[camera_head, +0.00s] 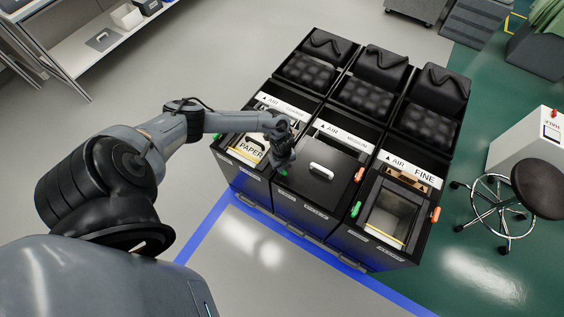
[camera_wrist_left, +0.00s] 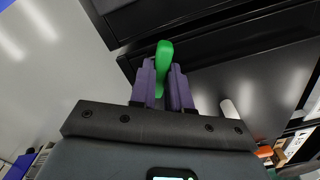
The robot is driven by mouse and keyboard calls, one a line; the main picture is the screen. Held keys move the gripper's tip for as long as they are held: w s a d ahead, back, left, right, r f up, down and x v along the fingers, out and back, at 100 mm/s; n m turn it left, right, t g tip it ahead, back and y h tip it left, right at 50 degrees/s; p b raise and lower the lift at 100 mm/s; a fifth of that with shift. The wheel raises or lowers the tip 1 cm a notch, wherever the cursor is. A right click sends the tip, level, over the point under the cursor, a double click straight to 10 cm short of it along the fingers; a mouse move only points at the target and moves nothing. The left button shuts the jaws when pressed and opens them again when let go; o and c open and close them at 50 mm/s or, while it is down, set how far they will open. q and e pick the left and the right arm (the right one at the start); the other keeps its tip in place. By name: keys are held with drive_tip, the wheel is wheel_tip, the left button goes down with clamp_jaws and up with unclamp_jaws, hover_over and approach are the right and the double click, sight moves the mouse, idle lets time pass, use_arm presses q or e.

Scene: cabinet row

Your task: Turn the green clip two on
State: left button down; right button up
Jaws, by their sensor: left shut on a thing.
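The green clip on the left edge of the middle cabinet is between my left gripper's purple fingers in the left wrist view (camera_wrist_left: 164,52). My left gripper (camera_wrist_left: 162,84) is shut on it, and the clip's rounded end sticks out past the fingertips. In the head view my left gripper (camera_head: 281,163) is at the border between the left and middle cabinets, and a bit of green shows just below it. Most of the clip is hidden there. My right gripper is not in view.
The middle cabinet has a closed dark lid with a white handle (camera_head: 321,168) and an orange clip (camera_head: 360,174) on its right. Other green clips are on the left cabinet (camera_head: 216,137) and right cabinet (camera_head: 356,209). A stool (camera_head: 538,188) stands at the right.

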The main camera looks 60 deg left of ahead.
use_arm(q)
drive_tip(key=n+p, duration=0.2)
drive_tip(key=n, duration=0.1)
drive_tip(key=shift+r+p, duration=0.2)
drive_tip(key=shift+p, duration=0.2)
drive_tip(key=shift+f+n+p, duration=0.1)
drive_tip(key=shift+n+p, duration=0.75)
drive_tip(key=shift+n, duration=0.55)
drive_tip(key=c, duration=1.1)
unclamp_jaws()
drive_tip(key=shift+f, duration=0.1)
drive_tip(key=shift+r+p, duration=2.15)
drive_tip(key=shift+r, duration=3.3)
